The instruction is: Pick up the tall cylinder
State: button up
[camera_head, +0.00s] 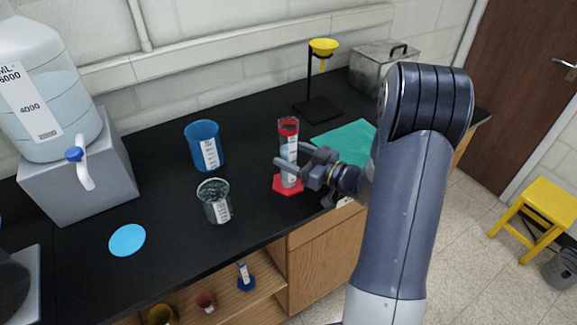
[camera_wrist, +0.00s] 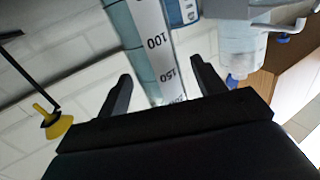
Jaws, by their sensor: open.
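The tall cylinder (camera_head: 289,148) is a clear graduated cylinder with a red top and a red hexagonal base. It stands upright on the black counter, near its front edge. My gripper (camera_head: 290,155) is open at about the middle of its height, with a finger to each side in the head view. In the wrist view the cylinder (camera_wrist: 155,45), marked 100 and 150, shows between the open fingers (camera_wrist: 160,68). I see a gap on both sides and cannot tell how deep it sits between them.
A blue beaker (camera_head: 203,146) and a glass beaker (camera_head: 214,201) stand left of the cylinder. A black stand with a yellow funnel (camera_head: 323,47), a teal mat (camera_head: 345,139) and a metal box (camera_head: 377,70) are behind and right. A large jug (camera_head: 45,90) stands at far left.

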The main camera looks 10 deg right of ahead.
jog(key=shift+x, duration=1)
jog(key=c, duration=1.3)
jog(key=shift+c, duration=0.6)
jog(key=shift+r, duration=0.25)
